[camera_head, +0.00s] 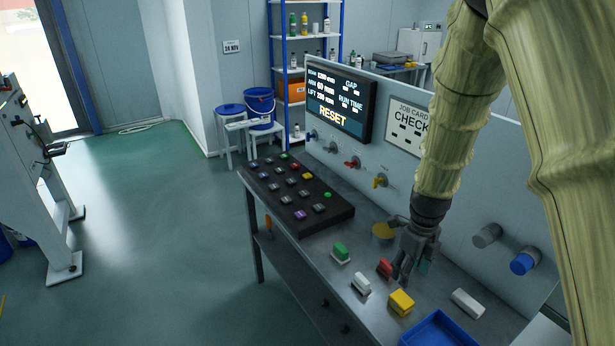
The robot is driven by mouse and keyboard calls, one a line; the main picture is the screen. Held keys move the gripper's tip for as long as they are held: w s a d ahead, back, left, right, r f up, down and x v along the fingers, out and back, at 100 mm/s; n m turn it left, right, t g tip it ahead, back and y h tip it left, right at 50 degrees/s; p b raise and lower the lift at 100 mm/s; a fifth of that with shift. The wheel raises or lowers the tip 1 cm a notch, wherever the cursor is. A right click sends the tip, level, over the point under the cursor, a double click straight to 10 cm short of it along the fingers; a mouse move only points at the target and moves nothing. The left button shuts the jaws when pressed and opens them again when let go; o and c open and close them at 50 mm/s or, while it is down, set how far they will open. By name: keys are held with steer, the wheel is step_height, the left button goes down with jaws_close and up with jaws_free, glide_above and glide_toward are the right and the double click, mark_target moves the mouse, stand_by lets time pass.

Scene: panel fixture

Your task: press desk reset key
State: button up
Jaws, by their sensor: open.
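A black key desk (293,192) lies on the grey bench, with several keys in rows, mostly grey, plus purple, yellow and green ones. The purple key (300,215) is at its near left part, the yellow key (307,176) and a green key (327,195) at its right side. I cannot read any labels on the keys. The screen (340,99) on the panel shows "RESET" in yellow letters. My gripper (404,277) is open and points down over the bench, right of the key desk and close to a red block (385,268). Whether it touches that block is unclear.
Green (340,253), white (361,283) and yellow (401,302) blocks stand near my gripper. A blue tray (440,330) is at the near edge. Several coloured knobs (380,181) stick out of the upright panel behind the desk.

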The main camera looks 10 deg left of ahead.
jaws_close()
stand_by(1.2)
